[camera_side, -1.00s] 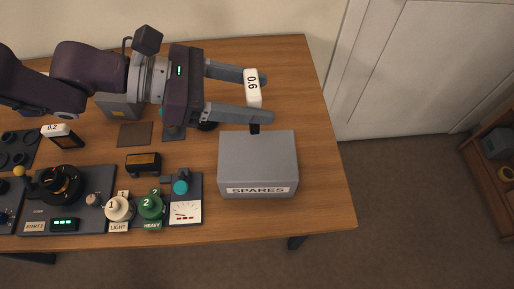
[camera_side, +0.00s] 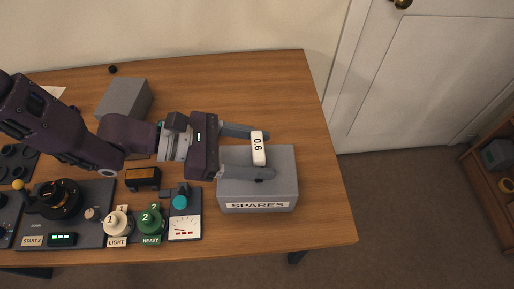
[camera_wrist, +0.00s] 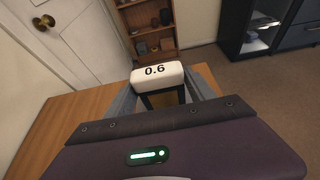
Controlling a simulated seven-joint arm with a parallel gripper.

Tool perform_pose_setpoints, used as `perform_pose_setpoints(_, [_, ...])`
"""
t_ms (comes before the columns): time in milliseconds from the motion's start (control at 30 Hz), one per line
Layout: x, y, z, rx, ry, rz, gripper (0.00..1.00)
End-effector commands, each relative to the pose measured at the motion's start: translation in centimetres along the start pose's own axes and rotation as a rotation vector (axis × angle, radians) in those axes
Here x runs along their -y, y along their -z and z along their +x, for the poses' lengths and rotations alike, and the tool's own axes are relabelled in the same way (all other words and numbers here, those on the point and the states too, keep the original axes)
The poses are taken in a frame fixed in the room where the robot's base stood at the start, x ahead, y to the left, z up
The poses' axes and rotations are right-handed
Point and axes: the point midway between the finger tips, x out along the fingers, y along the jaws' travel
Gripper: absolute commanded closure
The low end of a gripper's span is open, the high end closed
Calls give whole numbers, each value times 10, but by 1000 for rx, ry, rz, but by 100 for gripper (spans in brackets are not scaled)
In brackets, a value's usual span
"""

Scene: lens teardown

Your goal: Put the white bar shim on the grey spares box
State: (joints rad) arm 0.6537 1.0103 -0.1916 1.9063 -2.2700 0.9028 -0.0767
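The white bar shim (camera_side: 258,154), marked 0.6, is between the two fingers of my gripper (camera_side: 259,153). My gripper is shut on it. The shim also shows in the wrist view (camera_wrist: 158,76), with a dark part below its white top, between the fingers (camera_wrist: 160,98). The grey spares box (camera_side: 258,190), labelled SPARES, is under the gripper, and the shim appears over its lid. I cannot tell whether the shim's underside touches the lid. My fingers hide part of the lid.
Left of the box stand a dial panel (camera_side: 185,228), a green knob (camera_side: 150,222), a white knob (camera_side: 116,222) and a small dark-and-orange block (camera_side: 142,178). A grey block (camera_side: 124,97) is behind my arm. The table behind the box is bare.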

Motion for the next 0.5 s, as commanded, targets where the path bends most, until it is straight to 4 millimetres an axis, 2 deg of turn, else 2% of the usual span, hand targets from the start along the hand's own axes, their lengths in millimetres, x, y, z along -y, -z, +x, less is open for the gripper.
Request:
perform_pose_setpoints(33, [0, 0, 0, 0, 0, 0, 24])
perform_pose_setpoints(67, [0, 0, 0, 0, 0, 0, 20])
perform_pose_setpoints(367, [0, -2, -1, 1, 0, 1, 20])
perform_pose_setpoints(433, [-1, -3, -7, 0, -2, 0, 20])
perform_pose_setpoints(500, [-1, -3, -21, 0, -3, -1, 20])
